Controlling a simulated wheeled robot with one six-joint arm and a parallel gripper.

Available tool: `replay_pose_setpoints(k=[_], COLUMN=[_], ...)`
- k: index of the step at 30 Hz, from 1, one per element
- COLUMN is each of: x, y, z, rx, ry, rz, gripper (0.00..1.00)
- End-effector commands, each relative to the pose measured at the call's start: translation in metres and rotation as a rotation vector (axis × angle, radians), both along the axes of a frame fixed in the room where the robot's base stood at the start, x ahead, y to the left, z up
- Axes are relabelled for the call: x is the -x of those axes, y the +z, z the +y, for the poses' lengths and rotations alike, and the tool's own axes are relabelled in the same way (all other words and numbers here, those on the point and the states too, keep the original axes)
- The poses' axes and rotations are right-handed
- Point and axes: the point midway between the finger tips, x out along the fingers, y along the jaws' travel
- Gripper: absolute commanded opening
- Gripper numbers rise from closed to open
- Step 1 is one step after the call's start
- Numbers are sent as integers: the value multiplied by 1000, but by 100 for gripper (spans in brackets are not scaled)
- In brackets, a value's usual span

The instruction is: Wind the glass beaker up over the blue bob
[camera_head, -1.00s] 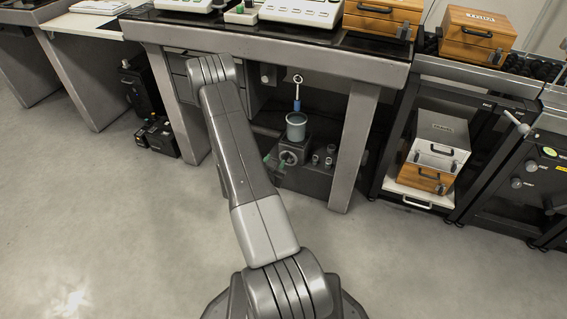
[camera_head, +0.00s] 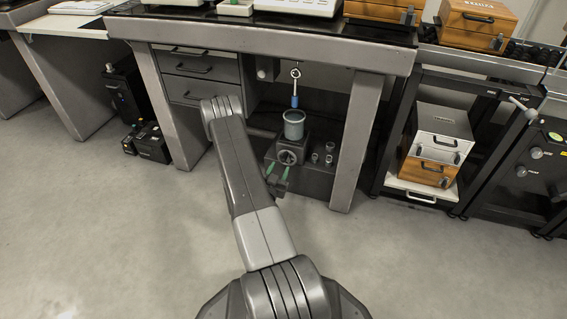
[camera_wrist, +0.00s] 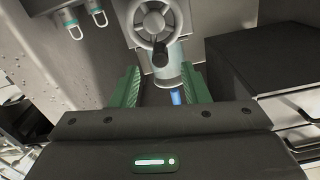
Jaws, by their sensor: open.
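The glass beaker (camera_head: 293,126) stands on a dark jack (camera_head: 303,150) under the table. The jack has a round handwheel (camera_head: 287,157) on its front, and in the wrist view the handwheel (camera_wrist: 153,18) shows with a dark crank knob (camera_wrist: 160,52). The blue bob (camera_head: 294,101) hangs upright at the beaker's mouth; I cannot tell whether its lower end is inside. The bob also shows in the wrist view (camera_wrist: 177,97). My gripper (camera_head: 277,171) is open with green fingers, in front of the handwheel. In the wrist view its empty fingers (camera_wrist: 160,85) stand either side, apart from the knob.
Small metal weights (camera_head: 322,157) stand on the low platform right of the jack. Table legs (camera_head: 357,140) flank the opening, with a drawer unit (camera_head: 200,75) at left. A rack with boxes (camera_head: 437,140) stands further right. The floor in front is clear.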

Motion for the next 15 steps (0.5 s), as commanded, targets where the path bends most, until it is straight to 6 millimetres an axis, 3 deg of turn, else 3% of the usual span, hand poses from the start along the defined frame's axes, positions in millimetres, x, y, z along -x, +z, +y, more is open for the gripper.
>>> replay_pose_setpoints(k=[6, 15], x=[-38, -58], y=[-2, 0], z=[-13, -19], rx=[0, 0], ry=[-1, 1], rz=[-3, 0], gripper=[42, 42])
